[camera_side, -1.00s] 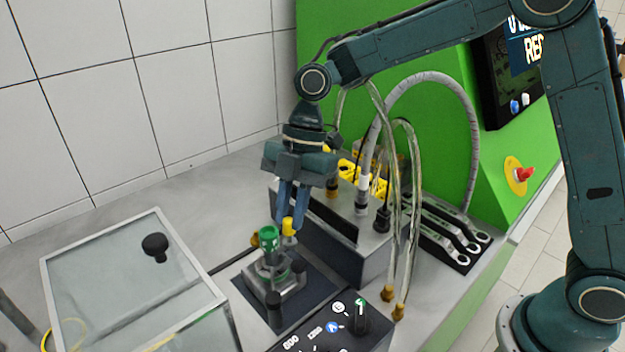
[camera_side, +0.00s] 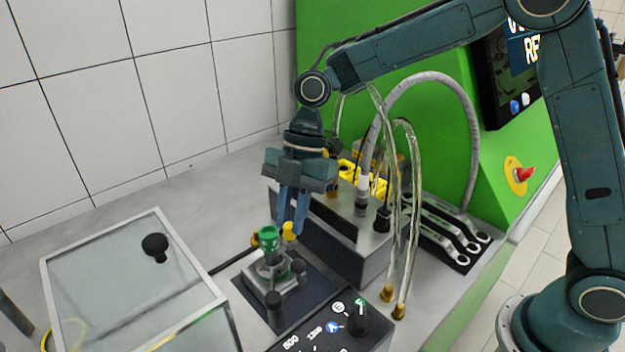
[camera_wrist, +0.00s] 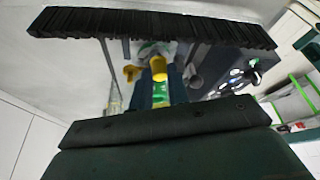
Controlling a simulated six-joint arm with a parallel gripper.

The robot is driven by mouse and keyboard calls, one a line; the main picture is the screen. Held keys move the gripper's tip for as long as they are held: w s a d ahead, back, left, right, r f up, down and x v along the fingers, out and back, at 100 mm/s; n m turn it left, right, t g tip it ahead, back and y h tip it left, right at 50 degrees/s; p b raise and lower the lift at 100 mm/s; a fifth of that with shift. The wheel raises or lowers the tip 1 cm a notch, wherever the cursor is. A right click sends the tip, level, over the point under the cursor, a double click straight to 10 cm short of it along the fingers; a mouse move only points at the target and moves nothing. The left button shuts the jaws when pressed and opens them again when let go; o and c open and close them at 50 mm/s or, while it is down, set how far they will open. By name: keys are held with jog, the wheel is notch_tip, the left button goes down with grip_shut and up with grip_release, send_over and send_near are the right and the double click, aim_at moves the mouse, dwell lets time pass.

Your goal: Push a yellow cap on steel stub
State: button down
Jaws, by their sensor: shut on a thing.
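My gripper (camera_side: 291,226) points down with its blue fingers shut on a small yellow cap (camera_side: 288,232). The cap is at the fingertips, just right of the green fitting on top of the grey pump (camera_side: 266,274). In the wrist view the yellow cap (camera_wrist: 158,68) shows between the fingers, near the picture's middle. The pump has dark grey round ends at its right and front. I cannot clearly pick out the steel stub, nor tell whether the cap touches anything below it.
The pump stands on a dark plate (camera_side: 312,290). A metal block with hoses (camera_side: 345,246) stands close at the right. A control box (camera_side: 338,332) is in front. A glass-lidded box (camera_side: 120,285) is at the left. More yellow caps (camera_side: 378,187) sit behind.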

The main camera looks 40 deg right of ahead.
jog(key=shift+f, duration=0.6)
dwell(0.8)
jog(key=c, duration=1.3)
grip_release()
jog(key=shift+r, duration=0.2)
jog(key=shift+r, duration=3.35)
